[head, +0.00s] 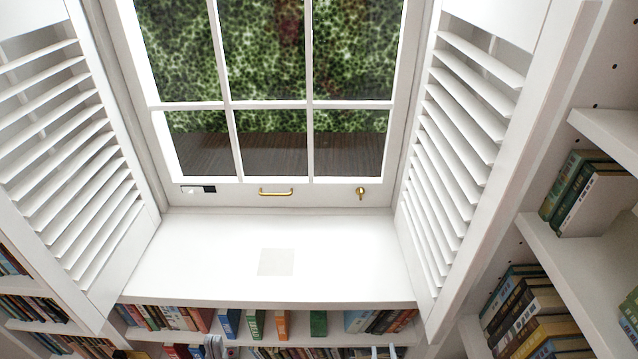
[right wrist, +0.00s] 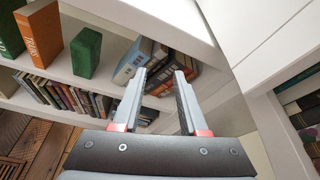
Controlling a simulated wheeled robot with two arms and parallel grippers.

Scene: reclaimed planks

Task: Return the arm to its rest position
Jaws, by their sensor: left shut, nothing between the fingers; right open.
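My left gripper (head: 213,346) shows at the bottom edge of the head view, in front of the low bookshelf. It is shut and holds nothing. My right gripper (head: 384,352) just shows at the bottom edge, further right; most of both arms is out of view. In the right wrist view, the right gripper (right wrist: 160,75) has its two grey fingers apart with nothing held between them. Its fingers point toward the low bookshelf (right wrist: 110,78) and its books. I cannot tell the exact gap between the fingertips and the shelf.
A white window seat (head: 200,255) with a pale square (head: 276,262) lies above the low shelf. Louvred shutters (head: 75,180) (head: 465,130) flank the window (head: 270,105). Bookshelves (head: 590,255) stand at the right. A green book (right wrist: 86,52) and orange book (right wrist: 40,35) stand on the shelf.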

